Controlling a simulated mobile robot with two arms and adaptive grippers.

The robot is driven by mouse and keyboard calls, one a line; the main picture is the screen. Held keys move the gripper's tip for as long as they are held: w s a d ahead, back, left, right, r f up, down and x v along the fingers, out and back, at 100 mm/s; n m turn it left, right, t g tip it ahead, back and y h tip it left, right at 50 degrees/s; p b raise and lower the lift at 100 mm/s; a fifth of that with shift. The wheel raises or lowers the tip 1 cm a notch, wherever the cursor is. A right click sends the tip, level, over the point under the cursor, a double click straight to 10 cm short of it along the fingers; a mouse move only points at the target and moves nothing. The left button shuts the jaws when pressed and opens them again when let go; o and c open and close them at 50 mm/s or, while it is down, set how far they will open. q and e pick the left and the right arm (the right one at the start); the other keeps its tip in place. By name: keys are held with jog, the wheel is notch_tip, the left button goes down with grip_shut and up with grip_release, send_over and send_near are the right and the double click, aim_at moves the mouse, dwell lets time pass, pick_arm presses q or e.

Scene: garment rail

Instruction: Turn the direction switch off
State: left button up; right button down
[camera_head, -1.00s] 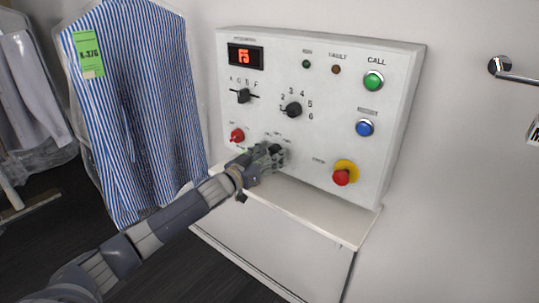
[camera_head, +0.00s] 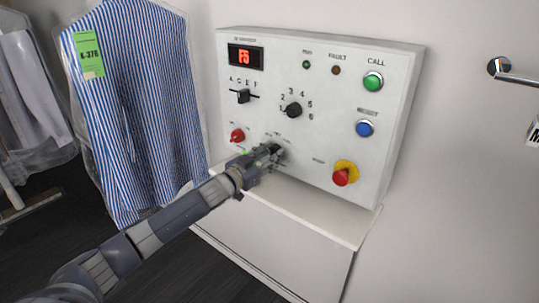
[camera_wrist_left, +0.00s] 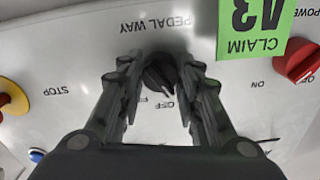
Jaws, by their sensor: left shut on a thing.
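The direction switch is a black rotary knob (camera_wrist_left: 160,74) low on the white control panel (camera_head: 310,165), with lettering around it, including OFF and PEDAL WAY, upside down in the left wrist view. My left gripper (camera_head: 272,153) reaches it from the lower left in the head view and largely covers it there. In the left wrist view the two fingers of the left gripper (camera_wrist_left: 160,80) stand on either side of the knob, shut on it. Some marks around the knob are hidden by the fingers. My right gripper is not in view.
Nearby are a red power switch (camera_head: 237,135), a red stop button (camera_head: 341,177), two black selectors (camera_head: 292,110), and green (camera_head: 373,81) and blue (camera_head: 365,128) buttons. A green claim ticket (camera_wrist_left: 258,25) is close to the fingers. A ledge (camera_head: 330,222) runs below; a striped shirt (camera_head: 135,110) hangs left.

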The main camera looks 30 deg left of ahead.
pick_arm(q)
jog(key=m, duration=0.5)
jog(key=shift+m, duration=0.3)
dwell(0.4)
jog(key=o, duration=1.1)
jog(key=shift+s, duration=0.1)
jog(key=shift+s+a, duration=0.15)
jog(key=shift+s, duration=1.8)
jog(key=shift+s+a, duration=0.15)
jog(key=shift+s, duration=1.85)
jog(key=shift+s+a, duration=0.15)
jog(key=shift+s, duration=1.8)
jog(key=shift+f, duration=0.1)
